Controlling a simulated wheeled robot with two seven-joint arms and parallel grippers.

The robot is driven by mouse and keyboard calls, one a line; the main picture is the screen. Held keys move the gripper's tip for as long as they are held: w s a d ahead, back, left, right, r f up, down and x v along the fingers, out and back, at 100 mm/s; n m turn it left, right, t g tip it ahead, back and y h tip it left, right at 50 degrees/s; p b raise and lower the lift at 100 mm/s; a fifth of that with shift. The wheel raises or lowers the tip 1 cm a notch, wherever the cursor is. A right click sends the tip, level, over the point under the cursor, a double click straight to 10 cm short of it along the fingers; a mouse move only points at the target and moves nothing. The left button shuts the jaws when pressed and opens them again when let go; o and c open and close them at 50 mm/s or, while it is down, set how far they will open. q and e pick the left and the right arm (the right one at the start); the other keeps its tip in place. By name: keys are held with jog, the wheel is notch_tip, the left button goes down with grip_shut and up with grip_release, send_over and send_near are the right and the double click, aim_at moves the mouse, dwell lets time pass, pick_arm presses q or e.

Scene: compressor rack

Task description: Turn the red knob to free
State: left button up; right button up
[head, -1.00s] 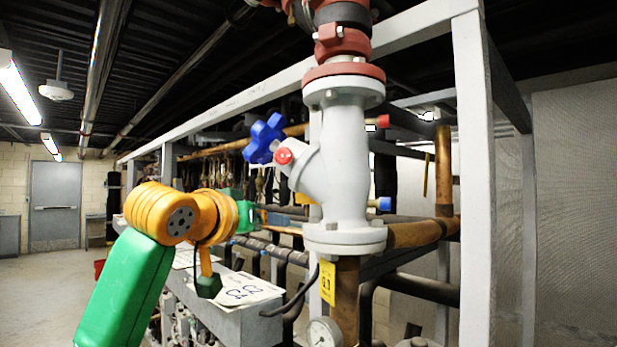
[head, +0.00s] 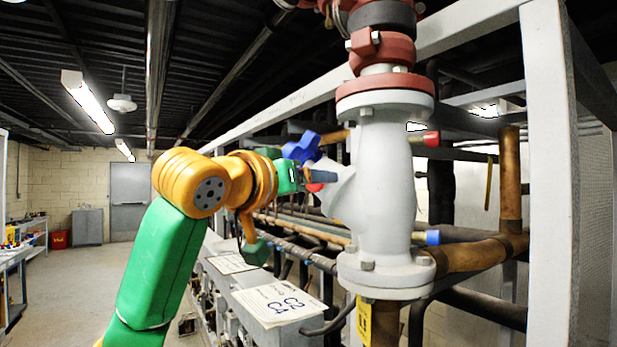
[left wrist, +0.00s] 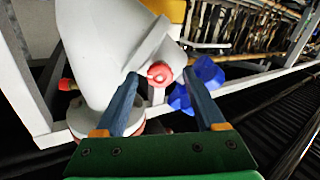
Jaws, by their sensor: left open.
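The red knob (head: 315,187) sits on the side of the white valve body (head: 388,190), below a blue handwheel (head: 302,148). In the head view my left gripper (head: 322,174) is in front of the knob and hides part of it. In the left wrist view the red knob (left wrist: 160,74) shows between and beyond the two fingertips of my left gripper (left wrist: 163,82), nearer the left finger. The fingers are apart and empty. The blue handwheel (left wrist: 200,84) lies behind the right finger. My right gripper is not in view.
A grey frame post (head: 548,170) stands at the right. A copper pipe (head: 475,255) runs from the valve to the right. Labelled grey boxes (head: 255,318) stand low beneath the valve. Open floor (head: 60,290) lies at the left.

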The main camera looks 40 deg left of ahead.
pick_arm(q)
jog(key=shift+w+d, duration=0.1)
jog(key=shift+w, duration=0.05)
jog(key=c, duration=0.7)
grip_shut()
jog(key=shift+n, duration=0.3)
jog(key=shift+f+n+b, duration=0.1)
jog(key=shift+n+b, duration=1.95)
jog(key=shift+n, duration=5.75)
